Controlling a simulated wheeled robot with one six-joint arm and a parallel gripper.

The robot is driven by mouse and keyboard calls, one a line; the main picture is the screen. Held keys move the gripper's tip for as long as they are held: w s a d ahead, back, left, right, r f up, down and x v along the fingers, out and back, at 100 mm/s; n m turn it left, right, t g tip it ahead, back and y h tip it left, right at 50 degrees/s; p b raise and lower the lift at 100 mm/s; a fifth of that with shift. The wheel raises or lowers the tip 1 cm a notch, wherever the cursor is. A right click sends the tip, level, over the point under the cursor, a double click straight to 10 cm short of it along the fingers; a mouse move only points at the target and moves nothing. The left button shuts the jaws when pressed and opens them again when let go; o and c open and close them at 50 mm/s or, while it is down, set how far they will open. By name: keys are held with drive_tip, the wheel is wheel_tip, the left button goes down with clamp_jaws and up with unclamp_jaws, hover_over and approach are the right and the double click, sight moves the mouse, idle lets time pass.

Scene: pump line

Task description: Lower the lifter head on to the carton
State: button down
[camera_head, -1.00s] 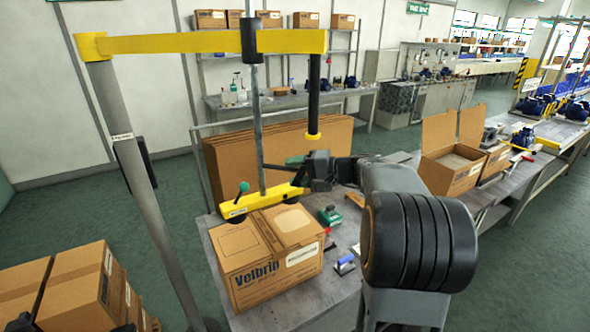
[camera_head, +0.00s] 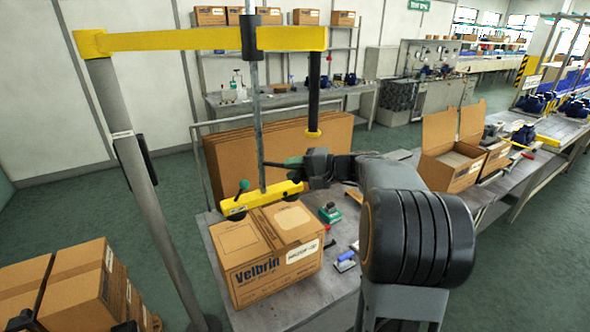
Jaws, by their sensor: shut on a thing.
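The carton (camera_head: 262,283), a brown box printed "Velbrin", sits closed on the grey bench. The lifter head (camera_head: 262,199), a yellow bar with dark suction cups under it, hangs from a thin grey pole just over the back part of the carton top. Whether the cups touch the carton cannot be told. The head has a green-knobbed lever at its left end and a green grip at its right. My gripper (camera_head: 305,170) is at the right end of the head, shut on its green grip. My arm hides part of the bench.
A yellow boom (camera_head: 190,40) on a grey post spans above. Flat cardboard sheets (camera_head: 330,140) stand behind the bench. A green tool (camera_head: 330,212) and a blue-handled tool (camera_head: 345,263) lie right of the carton. An open carton (camera_head: 450,165) stands further right.

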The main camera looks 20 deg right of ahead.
drive_tip(key=shift+f, duration=0.15)
wheel_tip(320, 180, down, 9)
drive_tip(key=b, duration=0.9)
drive_tip(key=c, duration=0.9)
unclamp_jaws()
drive_tip(key=shift+c, duration=0.2)
drive_tip(key=shift+d, duration=0.15)
drive_tip(key=b+v, duration=0.1)
drive_tip(key=v, duration=1.2)
drive_tip(key=shift+s+d+b, duration=0.2)
drive_tip(key=shift+s+b, duration=0.05)
drive_tip(key=shift+b, duration=0.15)
